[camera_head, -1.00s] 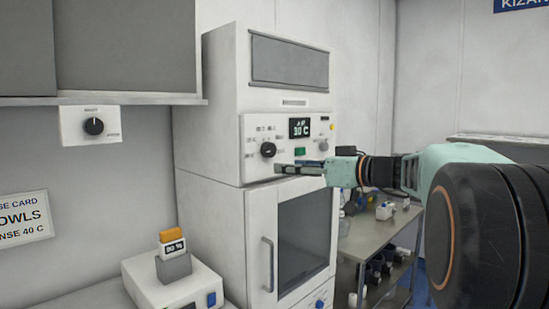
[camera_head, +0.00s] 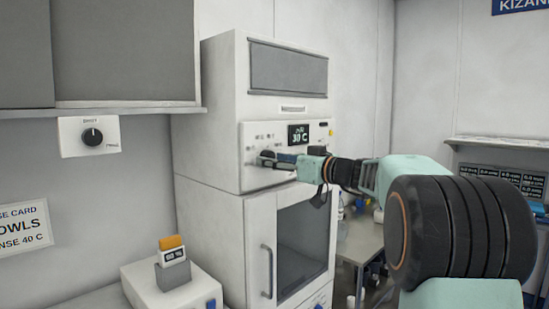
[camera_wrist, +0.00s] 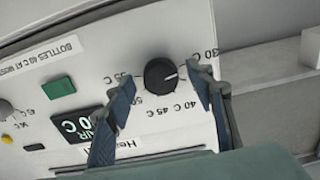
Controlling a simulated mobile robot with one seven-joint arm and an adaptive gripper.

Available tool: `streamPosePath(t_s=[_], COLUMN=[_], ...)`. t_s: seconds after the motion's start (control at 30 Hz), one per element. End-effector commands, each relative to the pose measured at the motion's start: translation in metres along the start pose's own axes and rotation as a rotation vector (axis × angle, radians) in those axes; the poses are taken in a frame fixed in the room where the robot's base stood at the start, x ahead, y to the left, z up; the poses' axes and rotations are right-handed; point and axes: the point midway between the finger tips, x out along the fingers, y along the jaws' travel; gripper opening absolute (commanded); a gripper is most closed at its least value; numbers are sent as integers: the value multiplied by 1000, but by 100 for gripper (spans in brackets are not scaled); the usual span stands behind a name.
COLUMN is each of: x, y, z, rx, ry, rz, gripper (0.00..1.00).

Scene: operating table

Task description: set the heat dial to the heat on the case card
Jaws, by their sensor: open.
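The heat dial is a round black knob (camera_wrist: 161,75) on the white cabinet's control panel (camera_head: 250,180). Its white mark points right in the wrist view, toward my right finger. Printed temperatures, including 30 C, 40 C and 45 C, surround it. My gripper (camera_wrist: 162,80) is open, with one finger on each side of the knob; contact is not clear. In the head view, my gripper (camera_head: 260,161) partly covers the dial. The display (camera_head: 299,135) reads 30 C. The case card (camera_head: 22,228) at the left is cut off and shows "NSE 40 C".
A green button (camera_wrist: 58,88) lies beside the display in the wrist view. Another dial box (camera_head: 89,136) hangs under the wall cupboard. A white device (camera_head: 150,285) stands on the counter at lower left. A cabinet door handle (camera_head: 267,270) sticks out below the panel.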

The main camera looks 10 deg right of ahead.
Motion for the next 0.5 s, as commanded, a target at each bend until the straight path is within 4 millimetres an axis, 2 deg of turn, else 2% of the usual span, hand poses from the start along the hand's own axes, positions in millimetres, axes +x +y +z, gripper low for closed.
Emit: streamPosePath(t_s=[0.27,0.5], x=[2,2], y=[0,0], z=[0,0], rx=[-1,0], ry=[0,0], rz=[0,0], gripper=[49,24])
